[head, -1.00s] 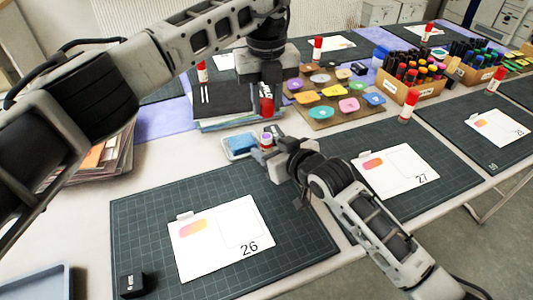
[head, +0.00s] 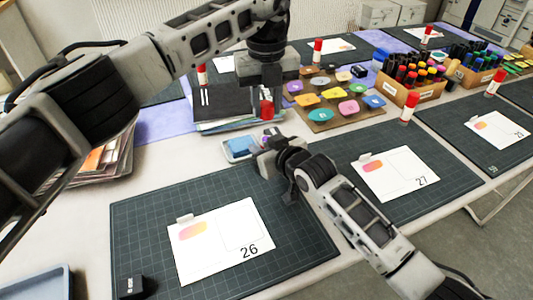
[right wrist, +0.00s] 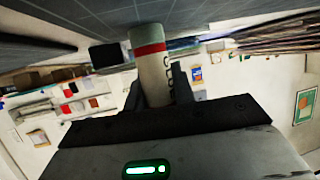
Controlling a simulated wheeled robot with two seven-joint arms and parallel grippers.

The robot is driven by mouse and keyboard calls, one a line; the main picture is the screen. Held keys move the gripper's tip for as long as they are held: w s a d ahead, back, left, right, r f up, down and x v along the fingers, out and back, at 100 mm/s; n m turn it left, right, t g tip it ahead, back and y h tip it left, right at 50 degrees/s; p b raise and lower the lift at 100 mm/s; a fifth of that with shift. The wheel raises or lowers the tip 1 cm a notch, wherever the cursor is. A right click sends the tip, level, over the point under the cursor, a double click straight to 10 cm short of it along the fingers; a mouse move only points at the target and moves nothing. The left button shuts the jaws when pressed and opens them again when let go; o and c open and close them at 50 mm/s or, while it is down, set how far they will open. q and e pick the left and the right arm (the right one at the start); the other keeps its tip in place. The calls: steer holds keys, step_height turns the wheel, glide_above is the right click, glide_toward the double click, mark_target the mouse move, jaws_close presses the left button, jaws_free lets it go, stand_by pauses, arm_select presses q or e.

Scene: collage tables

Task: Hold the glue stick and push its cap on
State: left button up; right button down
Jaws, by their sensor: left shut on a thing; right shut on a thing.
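The glue stick (right wrist: 153,72) is a white tube with a red band and a pale end, with dark lettering on its side. My right gripper (right wrist: 160,88) is shut on it, one finger on each side. In the head view the right gripper (head: 268,142) hides most of the stick. The red cap (head: 267,107) is in my left gripper (head: 266,92), which is shut on it above and behind the right gripper. The cap and the stick look apart in the head view.
A blue-and-white box (head: 238,148) lies left of my right gripper. Dark papers (head: 222,102) are stacked behind it. A cutting mat (head: 140,230) with card 26 (head: 220,240) lies in front. Another glue stick (head: 409,107) stands by a marker box (head: 420,92).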

arm_select(q)
steer(key=shift+f, duration=2.5)
steer(key=shift+f, duration=0.9)
steer(key=shift+f, duration=0.6)
steer(key=o, duration=1)
step_height(320, 180, up, 12)
steer(key=shift+r, duration=0.1)
